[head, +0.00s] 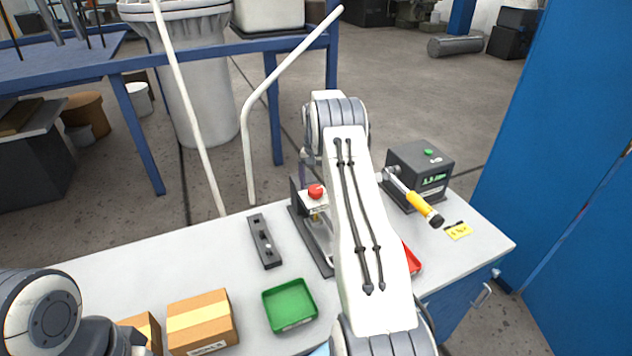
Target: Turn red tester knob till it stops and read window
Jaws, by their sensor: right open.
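My right arm crosses in front and hides the fixture's right side. My right gripper (308,172) is open and points down just above and behind the red knob; it is mostly hidden by my own arm, and I cannot tell whether it touches the knob. A dark box (418,160) at the right has a green button and a lit green window (434,179), whose digits are too small to read surely. My left gripper does not show.
On the white bench (215,260) stand a black block (264,241), a green tray (290,306), a cardboard box (202,321) and a partly hidden red tray (411,259). A yellow-handled tool (420,203) juts toward a yellow tag (459,231). Blue panels stand at the right.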

